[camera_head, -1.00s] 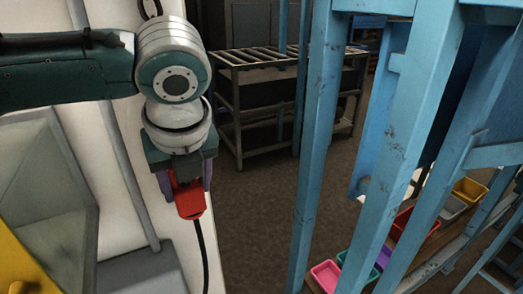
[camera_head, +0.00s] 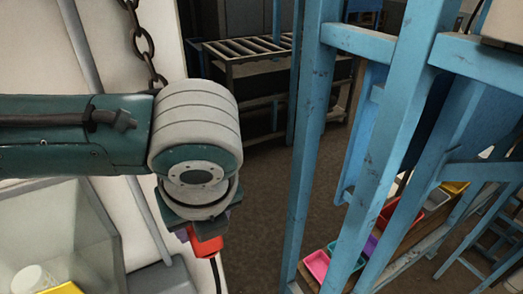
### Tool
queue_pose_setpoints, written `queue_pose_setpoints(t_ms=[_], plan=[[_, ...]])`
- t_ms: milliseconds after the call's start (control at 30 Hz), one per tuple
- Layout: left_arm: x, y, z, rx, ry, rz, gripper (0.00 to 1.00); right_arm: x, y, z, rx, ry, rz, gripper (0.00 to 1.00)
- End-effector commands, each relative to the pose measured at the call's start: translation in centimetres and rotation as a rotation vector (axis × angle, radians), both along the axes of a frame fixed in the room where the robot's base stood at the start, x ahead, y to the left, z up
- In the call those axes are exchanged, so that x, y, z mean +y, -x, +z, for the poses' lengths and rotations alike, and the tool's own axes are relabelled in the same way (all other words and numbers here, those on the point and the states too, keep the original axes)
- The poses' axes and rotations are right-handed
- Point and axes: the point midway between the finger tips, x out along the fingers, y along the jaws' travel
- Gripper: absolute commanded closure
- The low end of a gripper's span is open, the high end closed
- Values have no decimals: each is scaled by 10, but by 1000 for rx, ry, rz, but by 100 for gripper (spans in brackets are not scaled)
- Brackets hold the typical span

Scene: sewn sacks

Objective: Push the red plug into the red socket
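The red plug (camera_head: 208,247) shows just below my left wrist, with a black cable (camera_head: 216,275) hanging from it. My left gripper (camera_head: 199,236) is shut on the red plug, with purple fingers beside it. Most of the plug and fingers are hidden behind the wrist. No red socket can be made out in this view. My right gripper is not in view.
A blue steel frame (camera_head: 311,130) stands close on the right, with colored bins (camera_head: 317,264) behind it. A chain (camera_head: 143,45) hangs by the pale panel at the left. A roller table (camera_head: 250,47) stands behind. Brown floor lies between.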

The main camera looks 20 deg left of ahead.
Motion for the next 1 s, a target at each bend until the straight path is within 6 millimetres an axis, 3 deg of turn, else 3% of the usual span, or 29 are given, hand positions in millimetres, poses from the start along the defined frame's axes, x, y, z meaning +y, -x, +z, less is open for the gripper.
queue_pose_setpoints(t_ms=[200,400,1000], plan=[[0,-2,49,-7,2,-2,94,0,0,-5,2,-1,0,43],[0,-1,71,-4,2,-1,94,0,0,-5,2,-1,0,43],[0,-1,75,-2,0,-1,94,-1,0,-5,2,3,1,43]])
